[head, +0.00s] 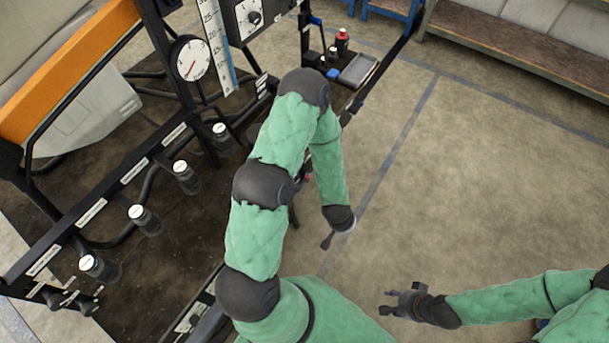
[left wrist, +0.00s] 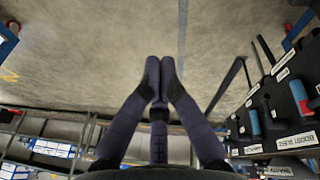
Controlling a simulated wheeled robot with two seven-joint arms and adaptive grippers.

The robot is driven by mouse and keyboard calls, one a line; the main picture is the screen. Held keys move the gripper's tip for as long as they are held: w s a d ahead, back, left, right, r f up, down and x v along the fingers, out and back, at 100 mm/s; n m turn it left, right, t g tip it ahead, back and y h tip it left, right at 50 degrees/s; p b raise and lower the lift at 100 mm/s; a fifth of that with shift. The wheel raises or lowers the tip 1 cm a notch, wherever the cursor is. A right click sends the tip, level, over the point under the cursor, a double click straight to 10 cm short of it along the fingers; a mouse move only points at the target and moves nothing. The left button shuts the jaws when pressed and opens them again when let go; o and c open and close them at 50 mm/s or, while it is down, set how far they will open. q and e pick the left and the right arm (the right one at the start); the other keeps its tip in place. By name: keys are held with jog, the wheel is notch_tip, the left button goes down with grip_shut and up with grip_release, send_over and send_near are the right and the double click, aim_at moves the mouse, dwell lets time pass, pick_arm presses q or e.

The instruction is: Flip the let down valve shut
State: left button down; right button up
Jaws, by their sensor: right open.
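A black panel (left wrist: 282,95) with white labels and blue-and-red valve handles shows at the right edge of the left wrist view. I cannot tell which valve is the let down valve; the labels are too small or blurred. My left gripper (left wrist: 160,62) has its fingertips together with nothing between them, apart from the panel. In the head view the left gripper (head: 328,241) hangs over the floor, right of the rig. My right gripper (head: 394,302) is open and empty over the floor at bottom right.
The black rig frame (head: 120,185) carries several white-capped knobs, a round gauge (head: 193,60) and a ruler scale (head: 216,45). A grey tray (head: 358,70) and a red bottle (head: 342,40) sit at its far end. The floor (head: 470,190) to the right is clear.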

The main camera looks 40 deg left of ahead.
pick_arm(q)
jog(key=w+a+r+n+t+y, duration=0.1)
jog(key=w+a+r+n+y, duration=0.2)
jog(key=w+a, duration=0.35)
jog(key=a+r+n+g+y+p, duration=0.3)
jog(key=a+r+n+g+y, duration=0.1)
jog(key=a+r+n, duration=0.6)
jog(key=shift+a+r+g+y, duration=0.25)
jog(key=shift+a+g+y, duration=0.15)
jog(key=shift+a, duration=0.35)
jog(key=shift+s, duration=0.1)
jog(key=b+x, duration=0.4)
jog(key=x, duration=0.6)
jog(key=shift+d, duration=0.1)
notch_tip(320, 180, down, 3)
jog(key=shift+d+r+b, duration=0.1)
jog(key=shift+r+b, duration=0.15)
jog(key=shift+b, duration=0.65)
jog(key=shift+d+f+b, duration=0.2)
jog(key=shift+f+b, duration=0.25)
jog(key=shift+f, duration=0.3)
